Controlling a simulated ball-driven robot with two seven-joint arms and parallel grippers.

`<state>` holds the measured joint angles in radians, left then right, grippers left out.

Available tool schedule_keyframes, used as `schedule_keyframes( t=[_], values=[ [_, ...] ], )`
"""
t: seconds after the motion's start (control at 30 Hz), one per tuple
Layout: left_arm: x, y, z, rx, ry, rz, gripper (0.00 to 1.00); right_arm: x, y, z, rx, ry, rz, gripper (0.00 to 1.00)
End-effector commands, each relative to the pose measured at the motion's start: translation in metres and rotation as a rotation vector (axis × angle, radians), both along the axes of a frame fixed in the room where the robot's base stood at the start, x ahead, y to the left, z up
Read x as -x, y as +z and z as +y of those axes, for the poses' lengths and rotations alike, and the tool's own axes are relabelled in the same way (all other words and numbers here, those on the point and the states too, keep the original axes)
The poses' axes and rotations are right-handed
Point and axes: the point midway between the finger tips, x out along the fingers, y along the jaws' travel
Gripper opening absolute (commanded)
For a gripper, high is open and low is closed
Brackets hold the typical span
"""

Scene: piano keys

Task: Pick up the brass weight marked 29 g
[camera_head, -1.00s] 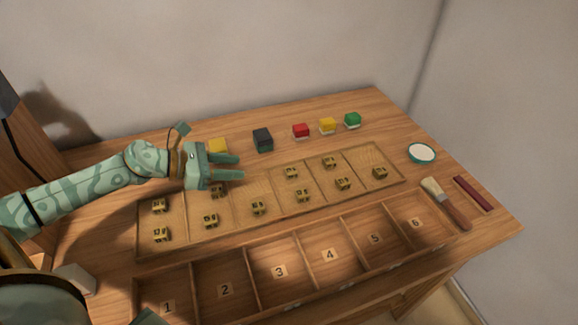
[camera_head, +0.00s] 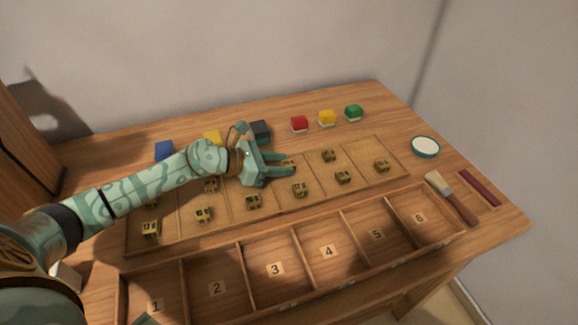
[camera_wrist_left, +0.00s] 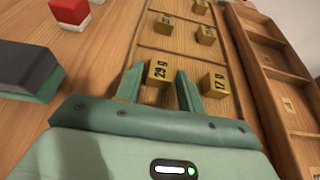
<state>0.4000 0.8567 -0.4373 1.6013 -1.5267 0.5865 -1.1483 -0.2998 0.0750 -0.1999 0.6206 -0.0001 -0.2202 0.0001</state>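The brass weight marked 29 g (camera_wrist_left: 159,72) is a small block with dark figures on a tray's wooden floor. In the left wrist view it sits between the two fingers of my left gripper (camera_wrist_left: 159,80), near their tips, with a gap at least on the right side. In the head view the weight (camera_head: 290,163) shows partly at the fingertips of my left gripper (camera_head: 287,162). The fingers are apart. A weight marked 17 g (camera_wrist_left: 217,82) stands just outside the right finger.
The weights' tray (camera_head: 132,240) holds several other brass weights. A box with numbered compartments (camera_head: 243,262) lies in front. Coloured blocks, including a red one (camera_head: 299,124) and a dark one (camera_head: 261,131), stand behind. A round dish (camera_head: 425,146) and brush (camera_head: 452,198) lie right.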

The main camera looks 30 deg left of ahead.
Motion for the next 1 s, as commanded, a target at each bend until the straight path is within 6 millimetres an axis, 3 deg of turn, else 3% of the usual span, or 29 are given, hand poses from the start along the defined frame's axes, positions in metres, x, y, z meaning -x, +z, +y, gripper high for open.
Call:
schedule_keyframes(
  t=[0.1, 0.23, 0.67, 0.83, 1.0],
  values=[
    [0.0, 0.001, 0.0, 0.0, 0.0, 0.0, 0.38, 0.0, 0.0, 0.0, 0.0, 0.0, -0.001, 0.0],
    [0.0, 0.001, 0.0, 0.0, 0.0, 0.0, 0.05, 0.0, 0.0, 0.0, 0.0, 0.0, -0.001, 0.0],
    [0.0, 0.009, 0.001, -0.001, 0.0, -0.004, 0.05, -0.002, 0.005, -0.004, 0.006, 0.003, -0.005, 0.0],
    [0.0, 0.038, 0.001, -0.003, -0.001, -0.008, 0.05, -0.008, 0.018, -0.005, 0.006, 0.003, -0.019, 0.0],
    [0.034, 0.08, 0.01, -0.007, -0.003, -0.005, 0.05, -0.018, 0.042, -0.005, 0.006, 0.003, -0.042, 0.0]
  ],
)
